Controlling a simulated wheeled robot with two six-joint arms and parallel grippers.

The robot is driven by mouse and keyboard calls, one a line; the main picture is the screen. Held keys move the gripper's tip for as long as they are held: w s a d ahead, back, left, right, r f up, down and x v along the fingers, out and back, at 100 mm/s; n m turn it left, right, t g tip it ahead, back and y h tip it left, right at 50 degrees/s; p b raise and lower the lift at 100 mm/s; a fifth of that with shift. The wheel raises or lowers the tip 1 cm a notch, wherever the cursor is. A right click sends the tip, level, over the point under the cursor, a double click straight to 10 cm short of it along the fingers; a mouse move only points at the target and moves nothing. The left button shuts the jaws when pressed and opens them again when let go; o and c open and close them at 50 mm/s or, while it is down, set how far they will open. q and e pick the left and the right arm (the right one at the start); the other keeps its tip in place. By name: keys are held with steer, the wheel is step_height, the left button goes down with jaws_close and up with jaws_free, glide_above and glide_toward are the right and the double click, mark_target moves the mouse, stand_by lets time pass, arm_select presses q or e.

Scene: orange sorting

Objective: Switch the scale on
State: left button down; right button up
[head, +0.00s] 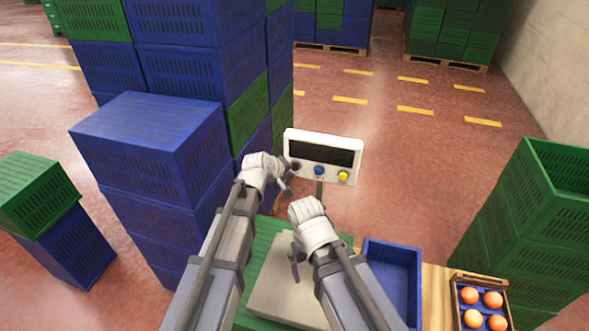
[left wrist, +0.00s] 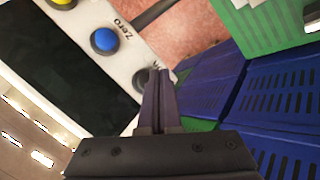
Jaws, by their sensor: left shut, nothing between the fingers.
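The scale's white display unit (head: 323,146) has a dark screen (head: 320,153) and a row of a dark button (head: 296,166), a blue button (head: 318,170) and a yellow button (head: 343,177). My left gripper (head: 286,189) is shut and empty close by the dark button. In the left wrist view its fingertips (left wrist: 160,72) overlap the edge of the dark button (left wrist: 139,82); I cannot tell whether they touch. The blue button (left wrist: 104,40) there is labelled Zero. My right gripper (head: 294,268) is above the scale's plate (head: 268,290); its fingers are too small to read.
An empty blue crate (head: 413,262) stands right of the plate, and a box with several oranges (head: 470,295) further right. Stacked blue crates (head: 150,140) rise close to my left arm. Green crates (head: 555,190) stand at the right. The floor behind the display is clear.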

arm_select(q)
steer(key=shift+w, duration=0.1)
steer(key=shift+w+d, duration=0.15)
steer(key=shift+w, duration=0.2)
steer(key=shift+w+d, duration=0.15)
steer(key=shift+w, duration=0.35)
stand_by(1.1)
steer(key=shift+s, duration=0.15)
stand_by(0.3)
steer(key=shift+s+a, duration=0.3)
steer(key=shift+s, duration=0.45)
steer(key=s, duration=0.1)
steer(key=s+a, duration=0.1)
steer(key=s, duration=0.2)
steer(key=shift+s+a, duration=0.3)
steer(key=shift+s, duration=0.1)
steer(key=shift+s, duration=0.1)
stand_by(0.5)
